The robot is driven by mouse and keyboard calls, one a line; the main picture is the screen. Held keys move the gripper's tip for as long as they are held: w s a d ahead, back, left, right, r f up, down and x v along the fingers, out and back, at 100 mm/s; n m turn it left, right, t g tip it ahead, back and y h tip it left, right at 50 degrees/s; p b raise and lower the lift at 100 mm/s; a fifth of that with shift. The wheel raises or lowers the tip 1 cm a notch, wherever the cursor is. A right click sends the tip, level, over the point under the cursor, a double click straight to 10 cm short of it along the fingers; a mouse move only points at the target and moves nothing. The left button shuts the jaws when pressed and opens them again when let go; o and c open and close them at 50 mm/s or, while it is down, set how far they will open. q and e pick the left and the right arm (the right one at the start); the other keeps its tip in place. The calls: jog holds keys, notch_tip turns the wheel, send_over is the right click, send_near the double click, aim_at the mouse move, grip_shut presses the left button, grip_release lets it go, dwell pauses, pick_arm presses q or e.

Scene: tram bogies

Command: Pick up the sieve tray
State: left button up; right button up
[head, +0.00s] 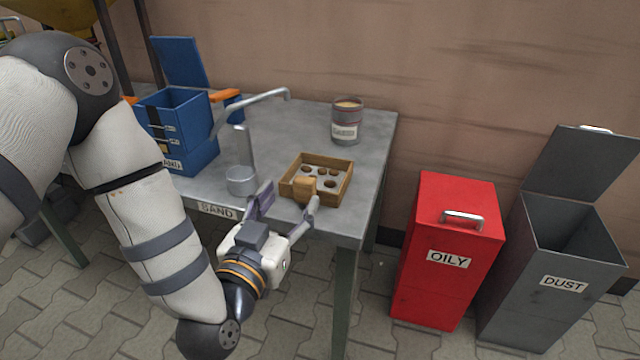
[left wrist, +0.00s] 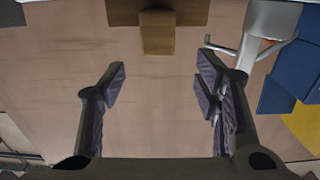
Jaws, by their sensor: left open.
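The sieve tray (head: 345,187) is a small square wooden tray on the grey table, near its front right corner. Several dark round lumps lie on its pale floor. A wooden block grip (head: 304,187) sticks out from its front side. In the left wrist view the tray (left wrist: 122,14) shows at the top edge, with its block (left wrist: 157,36) in line with the gap between my fingers. My left gripper (head: 288,206) is open and empty at the table's front edge, its fingers pointing at the block. The block lies beyond the fingertips (left wrist: 160,82). My right gripper is not in view.
On the table (head: 372,150) stand a labelled tin (head: 346,124), a metal cup-like holder (head: 240,182) with a bent pipe beside it, and an open blue box (head: 190,155). A red OILY bin (head: 447,285) and a grey DUST bin (head: 520,300) stand right of the table.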

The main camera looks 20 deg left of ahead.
aim_at(302, 185)
pick_arm(q)
jog(key=w, duration=0.4)
jog(key=w+b, duration=0.1)
jog(key=w, duration=0.2)
jog(key=shift+d+f, duration=0.2)
jog(key=shift+d, duration=0.05)
jog(key=c, duration=1.3)
